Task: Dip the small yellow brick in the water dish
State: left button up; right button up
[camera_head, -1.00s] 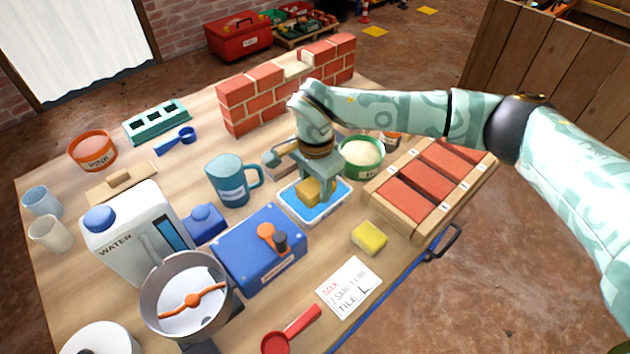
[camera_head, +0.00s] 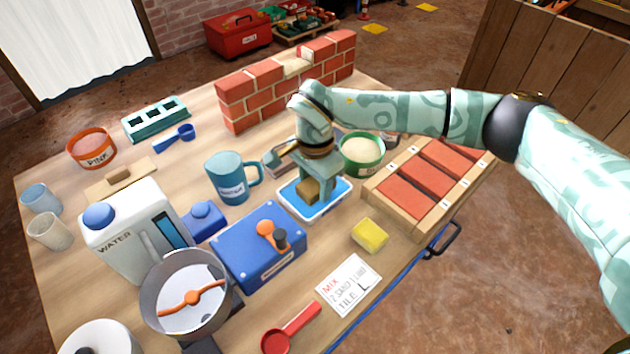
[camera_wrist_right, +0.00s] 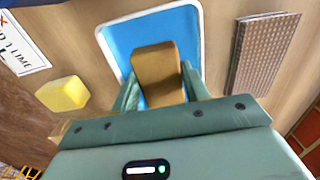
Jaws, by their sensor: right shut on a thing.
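The small yellow brick (camera_head: 308,191), now a dull ochre, is held between the fingers of my right gripper (camera_head: 315,190). The gripper points down over the water dish (camera_head: 297,211), a white-rimmed tray with blue inside. The brick is within the dish's outline, low at the blue surface; how deep it sits I cannot tell. In the right wrist view the brick (camera_wrist_right: 160,75) stands between both fingers (camera_wrist_right: 160,88), with the dish (camera_wrist_right: 118,30) around and behind it. My left gripper is not in view.
A yellow sponge-like block (camera_head: 370,236) lies in front of the dish. A crate of red bricks (camera_head: 408,226) is to the right, a tub of pale powder (camera_head: 362,155) behind, a blue jug (camera_head: 228,178) left and a blue box (camera_head: 262,250) front left. A brick wall (camera_head: 285,90) stands behind.

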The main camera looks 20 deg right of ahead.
jog(key=shift+r, duration=0.1)
dwell(0.3)
